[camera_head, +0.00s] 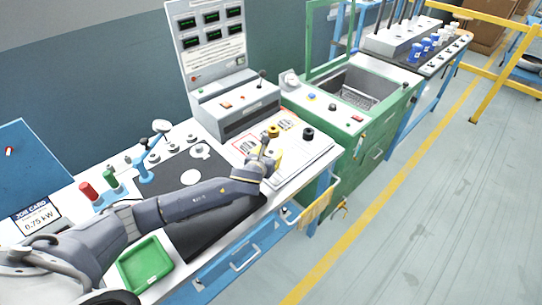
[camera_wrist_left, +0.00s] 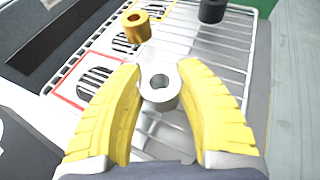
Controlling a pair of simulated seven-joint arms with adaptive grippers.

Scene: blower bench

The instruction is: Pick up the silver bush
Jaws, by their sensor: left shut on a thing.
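The silver bush (camera_wrist_left: 160,102) is a short, light grey ring with a round hole in its top. In the left wrist view it stands upright between the two yellow fingers of my left gripper (camera_wrist_left: 160,76), over the wire rack (camera_wrist_left: 222,62). My left gripper (camera_head: 269,153) is shut on it. In the head view the gripper is above the white board at the bench's right end, and I cannot make out the bush clearly there. Whether the bush touches the rack is unclear. My right gripper is not in view.
A brass bush (camera_wrist_left: 137,27) and a black bush (camera_wrist_left: 212,10) stand beyond the fingers. A grey control box (camera_head: 238,108) is behind the gripper. A green tray (camera_head: 146,263) and red cylinder (camera_head: 89,192) are at left. A green basin unit (camera_head: 352,125) adjoins at right.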

